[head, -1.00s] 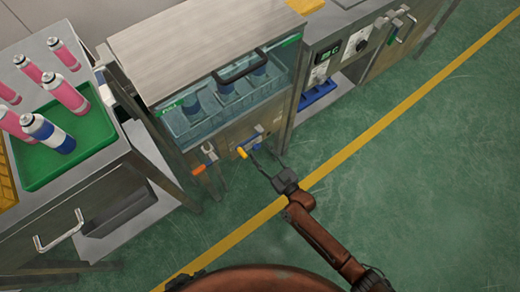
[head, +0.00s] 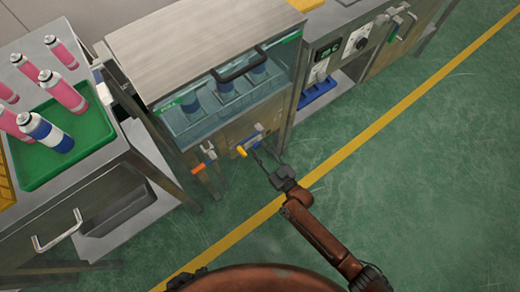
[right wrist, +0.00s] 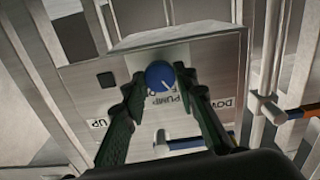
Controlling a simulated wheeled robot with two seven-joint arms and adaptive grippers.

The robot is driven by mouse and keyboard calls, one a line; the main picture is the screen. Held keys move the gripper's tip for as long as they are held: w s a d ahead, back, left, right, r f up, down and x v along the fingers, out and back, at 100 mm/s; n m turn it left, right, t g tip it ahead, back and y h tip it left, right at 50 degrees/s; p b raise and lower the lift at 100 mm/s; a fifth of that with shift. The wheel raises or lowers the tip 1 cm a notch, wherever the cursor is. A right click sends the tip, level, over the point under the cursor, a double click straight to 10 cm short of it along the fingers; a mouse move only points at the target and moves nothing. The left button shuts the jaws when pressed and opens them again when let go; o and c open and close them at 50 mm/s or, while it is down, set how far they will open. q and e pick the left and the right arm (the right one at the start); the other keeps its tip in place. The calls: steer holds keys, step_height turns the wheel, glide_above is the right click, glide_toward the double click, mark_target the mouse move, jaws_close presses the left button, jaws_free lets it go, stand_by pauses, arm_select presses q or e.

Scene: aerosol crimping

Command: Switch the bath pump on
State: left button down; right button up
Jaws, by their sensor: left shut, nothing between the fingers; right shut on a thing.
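The blue pump knob (right wrist: 160,74) sits on a grey panel (right wrist: 207,70) in the right wrist view. Its white pointer line slants down and to the right in that picture. "PUMP" lettering beside it is partly hidden. My right gripper (right wrist: 160,83) is shut on the knob, with a dark finger on each side. In the head view my right gripper (head: 262,156) reaches the front of the water bath (head: 217,104) from the lower right. The knob is too small there to make out clearly. My left gripper is not in view.
An orange-handled lever (head: 199,168) and a yellow handle (head: 241,151) stick out of the bath front. A green tray (head: 75,160) with pink cans stands on the left bench. A panel with a display (head: 327,53) is at right. The green floor is clear.

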steer(key=shift+m, duration=0.4)
steer(key=shift+c, duration=0.3)
steer(key=m, duration=0.5)
steer(key=shift+m, duration=0.4)
steer(key=m, duration=0.3)
steer(key=shift+m, duration=1.3)
steer(key=o, duration=1.2)
steer(key=shift+c, duration=0.2)
